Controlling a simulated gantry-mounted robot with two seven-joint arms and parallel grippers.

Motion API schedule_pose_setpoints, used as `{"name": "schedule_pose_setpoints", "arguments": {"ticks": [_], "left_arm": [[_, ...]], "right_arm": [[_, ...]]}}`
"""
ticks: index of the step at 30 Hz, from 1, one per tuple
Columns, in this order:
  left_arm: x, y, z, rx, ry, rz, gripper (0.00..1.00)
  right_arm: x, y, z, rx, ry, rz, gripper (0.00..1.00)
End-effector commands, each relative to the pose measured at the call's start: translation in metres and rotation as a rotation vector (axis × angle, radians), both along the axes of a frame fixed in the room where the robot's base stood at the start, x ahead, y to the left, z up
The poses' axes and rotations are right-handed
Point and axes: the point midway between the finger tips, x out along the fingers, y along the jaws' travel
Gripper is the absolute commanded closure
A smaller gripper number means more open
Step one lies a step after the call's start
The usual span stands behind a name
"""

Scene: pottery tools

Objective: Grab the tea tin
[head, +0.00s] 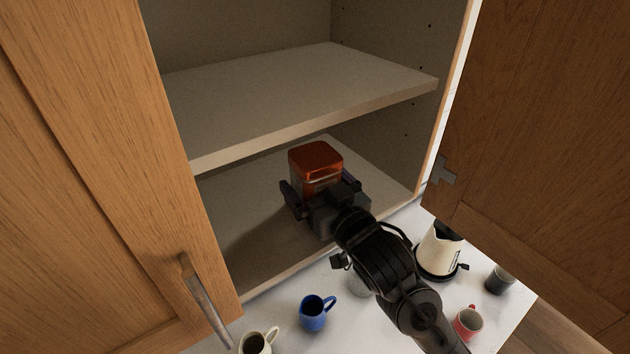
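The tea tin (316,160), a box shape with rounded corners and an orange-red top, stands upright on the cabinet's lower shelf (250,208). My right gripper (321,188) reaches in from the lower right, in front of the tin. Its fingers are spread, one at the tin's left side and one at its right. I cannot tell whether they touch it. The tin's lower front is partly hidden by the gripper. My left gripper is not in view.
An upper shelf (300,98) hangs above the tin. Open wooden doors stand at left (90,150) and right (545,130). On the white counter below are a blue mug (313,314), a cream mug (257,343), a red mug (467,324), a kettle (437,252) and a dark cup (498,281).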

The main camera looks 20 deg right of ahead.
Motion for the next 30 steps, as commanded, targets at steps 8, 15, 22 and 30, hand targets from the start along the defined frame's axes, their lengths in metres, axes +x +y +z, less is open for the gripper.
{"name": "schedule_pose_setpoints", "arguments": {"ticks": [8,15,22,30], "left_arm": [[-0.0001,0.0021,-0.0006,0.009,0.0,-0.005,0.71],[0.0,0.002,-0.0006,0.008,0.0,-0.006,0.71],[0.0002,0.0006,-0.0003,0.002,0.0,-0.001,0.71],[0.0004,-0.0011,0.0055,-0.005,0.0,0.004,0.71]], "right_arm": [[0.0001,0.0001,0.0,0.001,-0.001,0.0,0.11],[0.0,0.0001,0.0001,0.001,-0.001,0.0,0.47],[-0.0002,0.0,0.001,0.001,-0.003,0.0,0.56],[0.0,0.0007,0.0065,0.001,-0.003,0.002,0.56]]}}
